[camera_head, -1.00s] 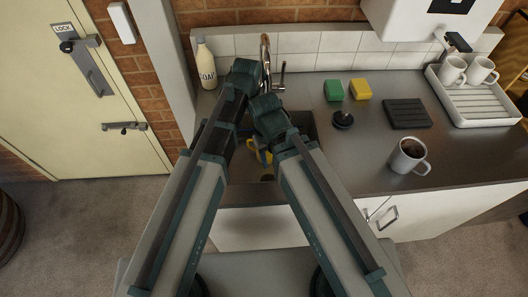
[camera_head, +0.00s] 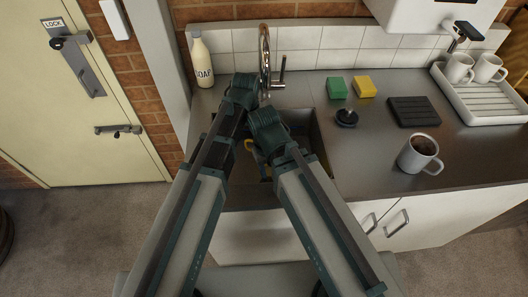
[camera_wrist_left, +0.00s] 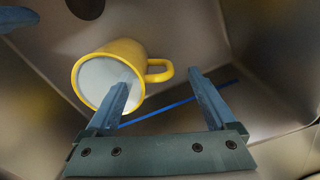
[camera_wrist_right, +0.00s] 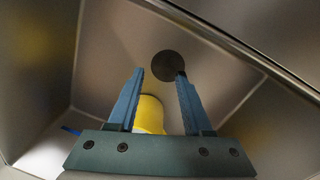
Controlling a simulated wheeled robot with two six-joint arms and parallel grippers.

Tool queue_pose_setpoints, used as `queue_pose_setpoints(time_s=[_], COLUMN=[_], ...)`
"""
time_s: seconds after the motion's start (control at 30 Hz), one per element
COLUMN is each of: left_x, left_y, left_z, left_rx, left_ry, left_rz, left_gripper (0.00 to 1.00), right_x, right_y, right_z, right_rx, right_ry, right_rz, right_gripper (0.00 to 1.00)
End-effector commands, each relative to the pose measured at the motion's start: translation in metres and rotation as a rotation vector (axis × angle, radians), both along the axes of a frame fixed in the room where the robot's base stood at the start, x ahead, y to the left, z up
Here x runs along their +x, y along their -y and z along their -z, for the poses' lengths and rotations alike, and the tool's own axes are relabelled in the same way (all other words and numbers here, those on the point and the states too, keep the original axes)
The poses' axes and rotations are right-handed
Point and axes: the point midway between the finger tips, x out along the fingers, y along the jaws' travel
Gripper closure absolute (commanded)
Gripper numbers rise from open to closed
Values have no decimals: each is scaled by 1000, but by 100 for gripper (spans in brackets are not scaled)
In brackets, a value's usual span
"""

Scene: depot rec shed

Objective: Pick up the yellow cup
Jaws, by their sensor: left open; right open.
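The yellow cup (camera_wrist_left: 128,58) lies on its side in the sink (camera_head: 322,140). Its pale inside faces the camera in the left wrist view, and its handle points right. My left gripper (camera_wrist_left: 158,77) is open, with one finger in front of the cup's mouth and the other beyond the handle. In the right wrist view, part of the cup (camera_wrist_right: 151,112) shows between the fingers of my open right gripper (camera_wrist_right: 160,72). I cannot tell whether either gripper touches it. In the head view, my arms mostly hide the cup and both grippers.
The tap (camera_head: 264,55) and soap bottle (camera_head: 202,62) stand behind. Right are a black plug (camera_head: 346,117), green sponge (camera_head: 337,88), yellow sponge (camera_head: 365,86), black mat (camera_head: 413,112) and grey mug (camera_head: 415,155).

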Motion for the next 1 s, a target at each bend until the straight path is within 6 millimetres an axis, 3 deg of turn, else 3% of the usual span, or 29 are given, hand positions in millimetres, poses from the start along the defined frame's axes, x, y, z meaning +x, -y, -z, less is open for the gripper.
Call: queue_pose_setpoints(time_s=[0.33, 0.67, 1.0], left_x=[-4, -4, -4], left_y=[2, 2, 2], left_z=[45, 48, 48], left_rx=[0, 0, 0], left_ry=[0, 0, 0], left_rz=[0, 0, 0], left_gripper=[10, 10, 68], right_x=[0, 0, 0], right_y=[0, 0, 0], right_z=[45, 48, 48], right_rx=[0, 0, 0], right_ry=[0, 0, 0], right_rz=[0, -1, -1], right_gripper=[50, 50, 50])
